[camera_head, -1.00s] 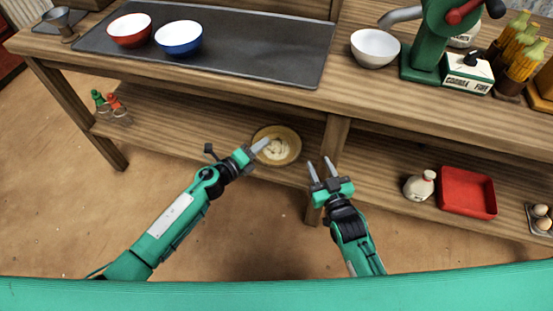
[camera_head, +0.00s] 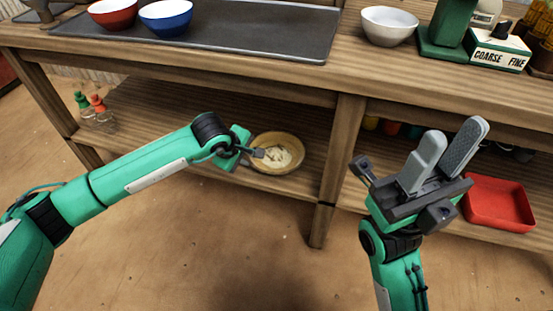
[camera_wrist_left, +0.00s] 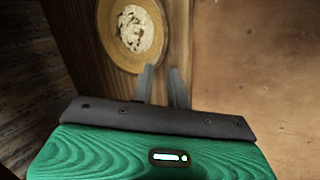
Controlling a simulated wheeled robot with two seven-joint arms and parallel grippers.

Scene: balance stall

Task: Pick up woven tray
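The woven tray (camera_head: 294,143) looks like a round tan shallow dish with pale, lumpy contents. It lies on the lower wooden shelf near its front edge, left of the middle post. It also shows in the left wrist view (camera_wrist_left: 107,52). My left gripper (camera_head: 262,153) is at the tray's left rim in the head view. In the left wrist view its two fingers (camera_wrist_left: 162,84) are apart, with one tip by the rim and the other outside it. Whether they touch the rim I cannot tell. My right gripper (camera_head: 444,150) is open and empty, right of the post.
The wooden table post (camera_head: 336,155) stands close right of the tray. A red tray (camera_head: 499,204) lies on the right shelf. Red and green-topped bottles (camera_head: 98,108) stand at the shelf's left. The tabletop above holds bowls and a grinder.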

